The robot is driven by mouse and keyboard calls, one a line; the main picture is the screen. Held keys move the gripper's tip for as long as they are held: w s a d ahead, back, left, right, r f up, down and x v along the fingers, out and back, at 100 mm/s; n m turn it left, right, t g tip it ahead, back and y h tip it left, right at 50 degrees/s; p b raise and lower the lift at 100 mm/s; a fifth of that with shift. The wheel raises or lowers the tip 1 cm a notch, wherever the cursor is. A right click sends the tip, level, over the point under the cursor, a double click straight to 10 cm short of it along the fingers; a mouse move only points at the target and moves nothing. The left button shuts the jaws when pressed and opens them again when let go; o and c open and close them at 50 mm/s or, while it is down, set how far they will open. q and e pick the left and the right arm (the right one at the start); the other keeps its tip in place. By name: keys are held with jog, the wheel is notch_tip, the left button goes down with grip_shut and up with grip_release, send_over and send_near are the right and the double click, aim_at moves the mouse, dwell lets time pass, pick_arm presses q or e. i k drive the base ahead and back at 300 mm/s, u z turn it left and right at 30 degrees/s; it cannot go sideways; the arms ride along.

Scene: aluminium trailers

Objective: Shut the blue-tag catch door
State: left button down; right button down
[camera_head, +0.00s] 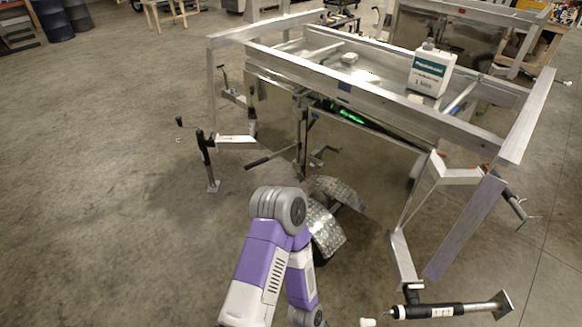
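An aluminium trailer frame (390,100) stands in the middle and right of the head view. A small dark blue patch (344,87) shows on its near long rail. A small blue piece (313,115) shows near the top of an upright below that rail. A lever with a dark grip (270,158) sticks out to the left from this upright. I cannot tell which panel is the blue-tag catch door, or whether it is open. One of my purple and white arms is bent at the bottom centre. Neither gripper's fingers show.
A white jug (431,70) stands on the trailer bed. A curved tread-plate fender (325,228) lies just beyond my arm. The concrete floor at left is clear; dark drums (52,20) stand at the back.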

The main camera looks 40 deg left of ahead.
aim_at(376, 175)
jog(key=u, duration=1.55)
jog(key=i, duration=1.2)
jog(key=z, duration=1.65)
